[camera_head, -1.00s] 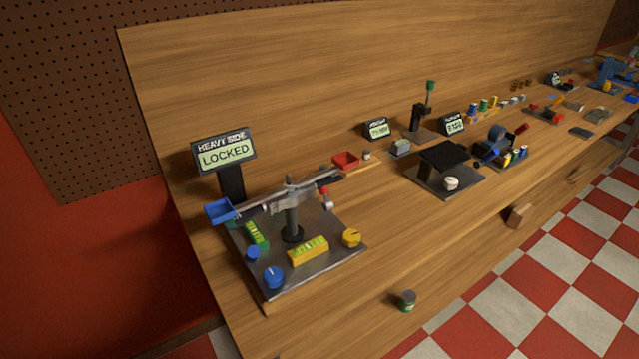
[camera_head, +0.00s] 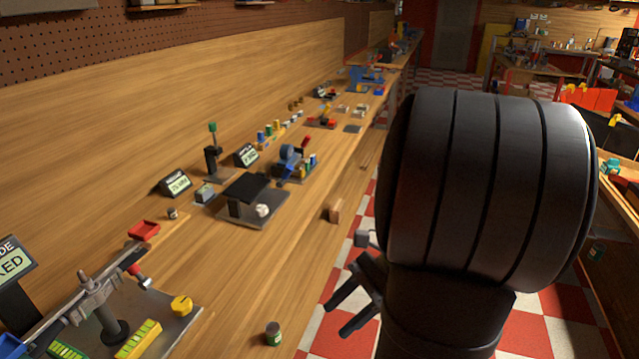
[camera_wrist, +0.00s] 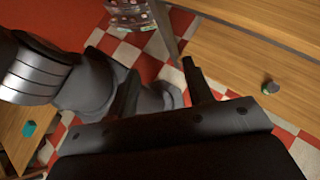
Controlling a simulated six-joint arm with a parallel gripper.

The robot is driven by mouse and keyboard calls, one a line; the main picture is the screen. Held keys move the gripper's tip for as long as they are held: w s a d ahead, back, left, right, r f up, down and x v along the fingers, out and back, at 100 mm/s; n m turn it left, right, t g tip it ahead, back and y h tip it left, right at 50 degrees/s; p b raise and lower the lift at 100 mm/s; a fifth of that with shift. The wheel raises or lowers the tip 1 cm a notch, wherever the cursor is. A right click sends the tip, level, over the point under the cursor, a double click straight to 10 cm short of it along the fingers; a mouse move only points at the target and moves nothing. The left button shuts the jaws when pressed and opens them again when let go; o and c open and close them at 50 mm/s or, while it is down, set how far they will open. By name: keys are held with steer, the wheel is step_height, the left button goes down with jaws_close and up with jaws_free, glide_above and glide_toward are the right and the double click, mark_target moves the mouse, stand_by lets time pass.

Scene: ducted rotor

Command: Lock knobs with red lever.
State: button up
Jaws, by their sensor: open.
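The balance device sits at the lower left of the head view, with a grey post and beam (camera_head: 98,290), a red pan (camera_head: 144,230) and a blue pan (camera_head: 12,345) partly cut off. A red-tipped lever (camera_head: 135,272) with a pale end shows by the beam. My gripper (camera_head: 350,300) is open and empty, over the floor right of the bench, well away from the device.
A green can (camera_head: 273,333) stands near the bench's front edge, and it also shows in the wrist view (camera_wrist: 270,87). A wooden block (camera_head: 335,211) lies at the edge. A black platform device (camera_head: 245,195) and a blue-and-red device (camera_head: 292,163) stand farther along. Checkered floor is clear beside the bench.

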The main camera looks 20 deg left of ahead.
steer(key=w+a+f+m+g+y, duration=0.1)
steer(key=w+a+y, duration=0.15)
steer(key=a, duration=0.85)
steer(key=w+a+f+m+y, duration=0.15)
steer(key=w+a, duration=0.25)
steer(key=a, duration=0.6)
steer(key=m+y, duration=0.3)
steer(key=y, duration=0.1)
glide_toward(132, 268)
steer(key=x, duration=0.8)
steer(key=w+x, duration=0.1)
steer(key=x, duration=0.4)
steer(key=shift+a+r, duration=0.35)
steer(key=shift+w, duration=0.1)
